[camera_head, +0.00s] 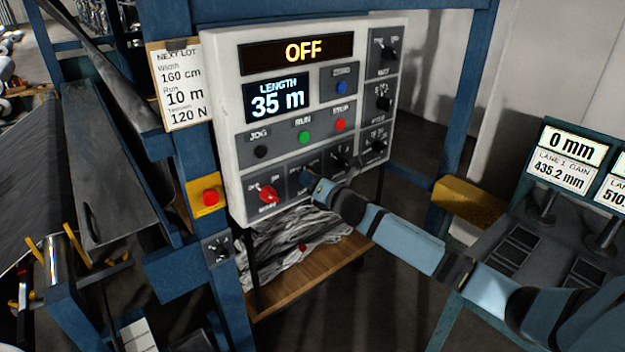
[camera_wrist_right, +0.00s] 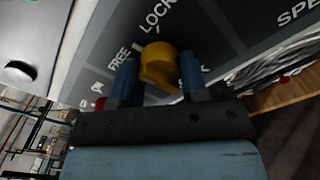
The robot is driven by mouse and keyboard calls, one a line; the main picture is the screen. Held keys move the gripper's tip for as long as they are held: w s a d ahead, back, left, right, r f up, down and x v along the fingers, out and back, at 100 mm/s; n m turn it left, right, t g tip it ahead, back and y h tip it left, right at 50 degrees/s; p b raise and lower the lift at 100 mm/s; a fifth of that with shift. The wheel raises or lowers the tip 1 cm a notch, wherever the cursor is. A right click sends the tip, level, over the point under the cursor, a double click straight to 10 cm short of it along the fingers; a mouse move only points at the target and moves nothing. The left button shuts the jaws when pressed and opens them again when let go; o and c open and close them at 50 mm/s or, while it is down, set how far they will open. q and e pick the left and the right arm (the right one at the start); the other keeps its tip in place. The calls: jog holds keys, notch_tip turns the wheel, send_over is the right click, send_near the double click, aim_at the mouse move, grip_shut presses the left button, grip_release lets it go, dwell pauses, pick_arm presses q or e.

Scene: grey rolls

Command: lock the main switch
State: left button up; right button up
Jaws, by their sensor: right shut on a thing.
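The white control box (camera_head: 222,120) shows OFF on its top display (camera_head: 303,52). The main switch (camera_head: 267,194) is a red rotary knob at its lower left, labelled OFF and ON. My right gripper (camera_head: 309,182) is at the box's lower panel, just right of the red knob. In the right wrist view my right gripper (camera_wrist_right: 158,75) is shut on a yellow knob (camera_wrist_right: 160,64), between its two blue fingers. The words FREE and LOCK stand on the panel beside this knob. In the head view the gripper hides the yellow knob. My left gripper is not in view.
A red stop button on a yellow plate (camera_head: 208,198) sits on the blue post left of the box. A lot card (camera_head: 181,88) hangs above it. A wooden shelf (camera_head: 315,272) with grey scrap is below. A gauge console (camera_head: 530,230) stands at right.

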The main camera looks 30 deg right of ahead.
jog(key=m+p, duration=0.1)
jog(key=m, duration=0.4)
jog(key=shift+m, duration=0.3)
jog(key=m, duration=0.4)
jog(key=shift+m+p, duration=0.3)
jog(key=shift+p, duration=0.1)
jog(key=shift+m, duration=0.3)
jog(key=o, duration=0.9)
jog(key=shift+s+d+b, duration=0.2)
jog(key=shift+s+b, duration=0.35)
jog(key=shift+s, duration=1.75)
jog(key=shift+s+d+b, duration=0.15)
jog(key=shift+s+b, duration=0.4)
jog(key=shift+s, duration=1.75)
jog(key=shift+s+d+b, duration=0.2)
jog(key=shift+s+b, duration=0.35)
jog(key=shift+s, duration=1.75)
